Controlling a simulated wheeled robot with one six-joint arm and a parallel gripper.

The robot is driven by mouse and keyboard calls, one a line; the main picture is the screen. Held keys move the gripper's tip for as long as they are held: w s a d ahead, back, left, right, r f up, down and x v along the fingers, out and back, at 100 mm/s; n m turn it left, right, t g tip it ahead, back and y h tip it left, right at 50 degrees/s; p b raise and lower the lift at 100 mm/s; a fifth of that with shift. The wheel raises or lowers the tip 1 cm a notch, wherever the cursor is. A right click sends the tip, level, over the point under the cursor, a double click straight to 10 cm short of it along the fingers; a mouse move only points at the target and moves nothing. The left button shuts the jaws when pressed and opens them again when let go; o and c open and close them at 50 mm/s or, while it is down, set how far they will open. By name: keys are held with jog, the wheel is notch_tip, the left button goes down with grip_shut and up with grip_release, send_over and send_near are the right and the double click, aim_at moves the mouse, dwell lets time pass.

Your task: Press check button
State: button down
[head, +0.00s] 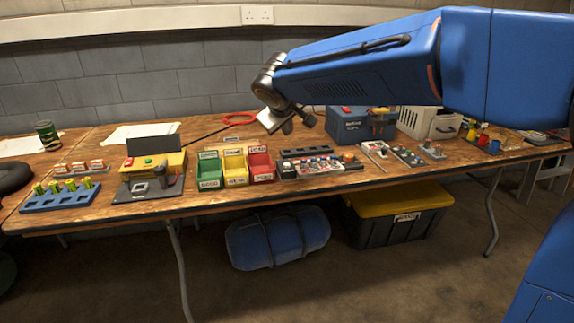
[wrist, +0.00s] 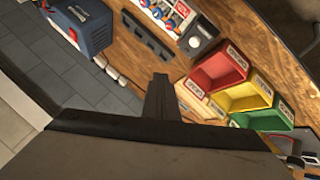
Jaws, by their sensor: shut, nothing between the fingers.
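A yellow-topped tester unit (head: 155,164) stands on the bench at the left, in front of a dark upright panel. It carries a green button (head: 148,162) and a red button (head: 128,162); I cannot read which is the check button. A dark fixture (head: 153,186) sits in front of it. My gripper (head: 288,127) hangs over the back of the bench, right of the unit and well apart from it. In the wrist view my gripper (wrist: 158,82) shows shut and empty. The buttons are not clear in that view.
Green (head: 208,169), yellow (head: 234,166) and red (head: 260,163) bins stand between the unit and a dark tray of parts (head: 300,168). A blue box (head: 350,127) stands at the back right. A blue rack (head: 60,197) with green-topped items lies left of the unit.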

jog(key=shift+f, duration=4.05)
jog(key=shift+f, duration=0.15)
jog(key=shift+f, duration=0.25)
jog(key=shift+f, duration=0.4)
jog(key=shift+r, duration=0.85)
jog(key=shift+r, duration=2.5)
